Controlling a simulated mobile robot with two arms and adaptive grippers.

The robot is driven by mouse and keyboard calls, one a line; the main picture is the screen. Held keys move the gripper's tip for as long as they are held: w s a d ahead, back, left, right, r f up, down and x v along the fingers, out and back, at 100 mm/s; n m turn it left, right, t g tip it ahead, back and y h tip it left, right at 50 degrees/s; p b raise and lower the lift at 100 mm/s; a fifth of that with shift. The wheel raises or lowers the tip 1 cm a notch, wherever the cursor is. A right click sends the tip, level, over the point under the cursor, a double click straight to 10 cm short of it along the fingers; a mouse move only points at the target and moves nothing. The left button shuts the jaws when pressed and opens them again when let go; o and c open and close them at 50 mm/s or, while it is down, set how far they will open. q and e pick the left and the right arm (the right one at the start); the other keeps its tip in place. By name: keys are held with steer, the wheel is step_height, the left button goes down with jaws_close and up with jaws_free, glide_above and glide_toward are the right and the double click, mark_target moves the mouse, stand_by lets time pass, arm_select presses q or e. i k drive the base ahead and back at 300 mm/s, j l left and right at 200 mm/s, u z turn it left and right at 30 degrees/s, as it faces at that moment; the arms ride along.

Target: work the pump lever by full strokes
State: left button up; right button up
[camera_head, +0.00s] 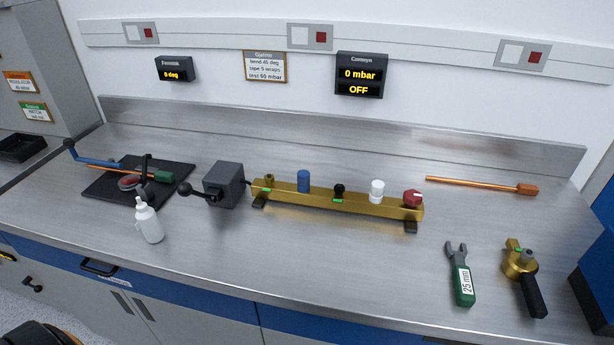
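A dark grey box (224,185) stands on the steel bench, left of the brass rail. A short lever with a black ball knob (184,189) sticks out of its left side, low and close to the bench top; this looks like the pump lever. Nothing touches the knob. A wall display (361,75) reads 0 mbar and OFF. Neither of my grippers can be made out in the head view.
The brass rail (320,198) carries blue, black, white and red fittings. A white bottle (148,221) stands in front of the box, left of it. A bender with a blue lever (95,159) lies on a black mat (179,170). A green wrench (461,277) lies right.

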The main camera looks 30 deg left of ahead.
mark_target(184, 189)
steer(key=u, duration=1.55)
steer(key=k+l, duration=0.1)
steer(key=l, duration=0.3)
steer(key=k+l+u, duration=0.1)
steer(key=l, duration=0.25)
steer(key=k+l, duration=0.15)
steer(key=l, duration=0.25)
steer(key=k+l, duration=0.1)
steer(key=l, duration=0.3)
steer(key=u, duration=0.05)
